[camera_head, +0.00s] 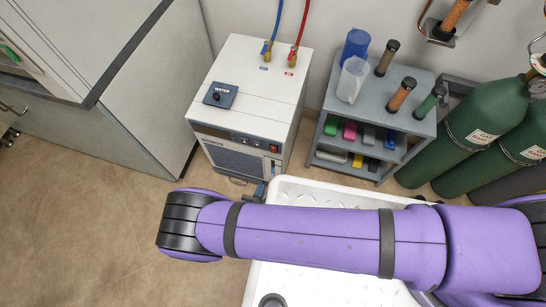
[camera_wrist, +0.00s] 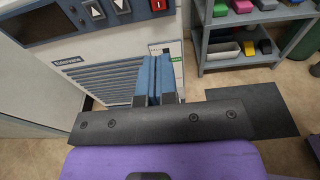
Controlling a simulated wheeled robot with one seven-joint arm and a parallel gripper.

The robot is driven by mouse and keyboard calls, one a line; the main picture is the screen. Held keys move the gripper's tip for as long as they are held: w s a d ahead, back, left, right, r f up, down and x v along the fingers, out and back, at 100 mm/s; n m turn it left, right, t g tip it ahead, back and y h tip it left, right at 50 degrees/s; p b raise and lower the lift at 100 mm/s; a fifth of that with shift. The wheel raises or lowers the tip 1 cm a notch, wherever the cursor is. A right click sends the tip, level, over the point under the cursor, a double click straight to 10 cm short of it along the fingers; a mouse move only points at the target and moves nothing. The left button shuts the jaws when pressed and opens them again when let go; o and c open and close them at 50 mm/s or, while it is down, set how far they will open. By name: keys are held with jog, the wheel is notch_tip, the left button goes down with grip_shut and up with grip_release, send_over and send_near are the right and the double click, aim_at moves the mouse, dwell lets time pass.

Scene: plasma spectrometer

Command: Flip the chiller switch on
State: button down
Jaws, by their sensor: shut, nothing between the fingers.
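The chiller is a white box (camera_head: 258,75) on the floor with a dark control strip and a vented front. In the wrist view its front (camera_wrist: 90,55) shows a dark display, two arrow buttons and a red switch (camera_wrist: 158,5) at the top edge. The red switch is small in the head view (camera_head: 273,148). My gripper (camera_wrist: 155,58) has its blue fingers together and empty, in front of the chiller's right front, lower than the red switch in the picture. A small label and a green mark show beside the fingertips. I cannot tell whether they touch the panel or how the switch is set.
A grey shelf cart (camera_head: 368,115) with bottles and coloured boxes stands right of the chiller. Green gas cylinders (camera_head: 484,120) stand further right. A grey cabinet (camera_head: 145,75) is at the left. Blue and red hoses rise from the chiller's top. The floor at the lower left is clear.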

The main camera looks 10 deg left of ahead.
aim_at(273, 152)
jog(key=w, duration=0.4)
jog(key=w+f, duration=0.1)
jog(key=w, duration=0.4)
jog(key=w+d, duration=0.1)
jog(key=w, duration=0.4)
jog(key=shift+f, duration=0.35)
